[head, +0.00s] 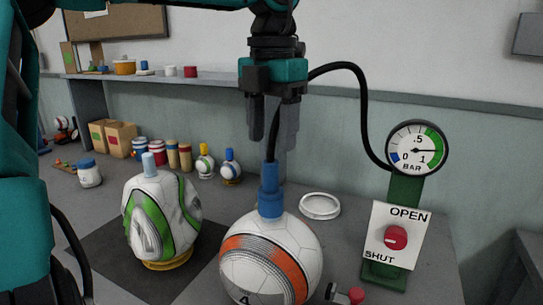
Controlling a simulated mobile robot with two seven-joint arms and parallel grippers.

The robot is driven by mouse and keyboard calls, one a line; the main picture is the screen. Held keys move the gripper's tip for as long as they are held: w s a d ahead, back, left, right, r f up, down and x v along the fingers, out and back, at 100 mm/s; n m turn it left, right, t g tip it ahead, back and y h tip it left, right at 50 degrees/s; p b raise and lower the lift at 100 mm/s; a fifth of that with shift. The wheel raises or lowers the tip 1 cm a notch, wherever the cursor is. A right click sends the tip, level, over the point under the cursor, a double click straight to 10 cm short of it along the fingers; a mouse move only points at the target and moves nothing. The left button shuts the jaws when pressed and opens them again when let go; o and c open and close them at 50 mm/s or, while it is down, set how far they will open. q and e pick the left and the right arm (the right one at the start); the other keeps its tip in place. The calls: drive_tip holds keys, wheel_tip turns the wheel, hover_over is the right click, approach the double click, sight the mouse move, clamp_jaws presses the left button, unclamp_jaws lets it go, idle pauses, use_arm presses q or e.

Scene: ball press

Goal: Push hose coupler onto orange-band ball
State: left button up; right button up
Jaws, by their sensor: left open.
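The orange-band ball (262,272) looks round and full at the front middle, partly cut off by the lower edge. The blue hose coupler (269,188) stands upright on top of it and appears to touch it; whether it is fully seated I cannot tell. A black hose (362,95) runs from the coupler up behind my gripper and over to the gauge. My left gripper (272,143) is open and empty, pointing down above the coupler, with the hose showing between its fingers. My right gripper is not in view.
A slack green-band ball (160,215) sits on a yellow ring at left. A pressure gauge (417,148) stands at right above an OPEN/SHUT panel (398,232) with a red knob. A white ring (319,206) lies behind the orange-band ball. Boxes (112,137) and cans stand farther back.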

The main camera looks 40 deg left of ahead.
use_arm(q)
wheel_tip(320, 180, up, 5)
drive_tip(key=shift+r+p, duration=0.2)
drive_tip(key=shift+p, duration=0.15)
idle(0.5)
